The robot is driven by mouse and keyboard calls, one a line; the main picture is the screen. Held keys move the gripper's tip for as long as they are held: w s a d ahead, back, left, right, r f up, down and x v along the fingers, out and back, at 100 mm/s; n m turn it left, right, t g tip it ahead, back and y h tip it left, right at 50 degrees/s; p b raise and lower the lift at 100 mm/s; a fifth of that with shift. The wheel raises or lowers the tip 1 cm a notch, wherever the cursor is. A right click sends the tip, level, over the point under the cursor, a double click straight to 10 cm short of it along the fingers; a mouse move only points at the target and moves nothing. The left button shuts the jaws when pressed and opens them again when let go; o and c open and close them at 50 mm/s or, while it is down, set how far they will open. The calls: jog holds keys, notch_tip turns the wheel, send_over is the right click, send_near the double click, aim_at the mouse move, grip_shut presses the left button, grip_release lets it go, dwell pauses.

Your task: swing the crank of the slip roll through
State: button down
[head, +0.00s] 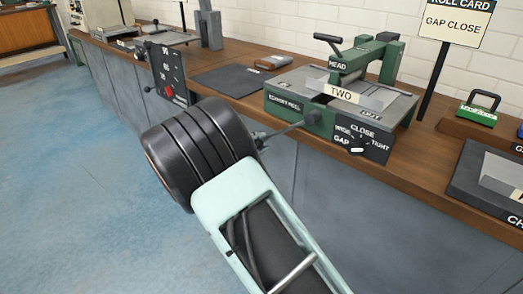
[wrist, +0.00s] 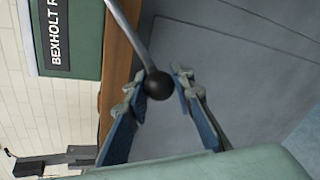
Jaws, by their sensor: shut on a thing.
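The slip roll (head: 290,104) is a green and grey bench machine with a "TWO" plate, and its green side with white lettering fills the upper left of the wrist view (wrist: 75,35). Its crank (head: 290,128) is a thin grey rod slanting down and left from the front, past the bench edge. In the wrist view the rod ends in a black ball knob (wrist: 158,85). My gripper (wrist: 160,88) is shut on this knob, one blue-padded finger on each side. In the head view my gripper (head: 259,139) is mostly hidden behind my dark wrist.
A gap dial (head: 362,141) marked wide, close and tight sits on the machine's front right. A sign (head: 456,18) reads "ROLL CARD GAP CLOSE". A dark control panel (head: 167,70) stands left on the wooden bench (head: 235,100). The blue floor at left is clear.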

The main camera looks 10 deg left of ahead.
jog(key=shift+w+a+r, duration=0.1)
jog(key=shift+a+r, duration=0.2)
jog(key=shift+a, duration=0.15)
jog(key=c, duration=1.7)
grip_release()
jog(key=shift+o, duration=0.2)
jog(key=shift+d, duration=0.15)
jog(key=v, duration=1.2)
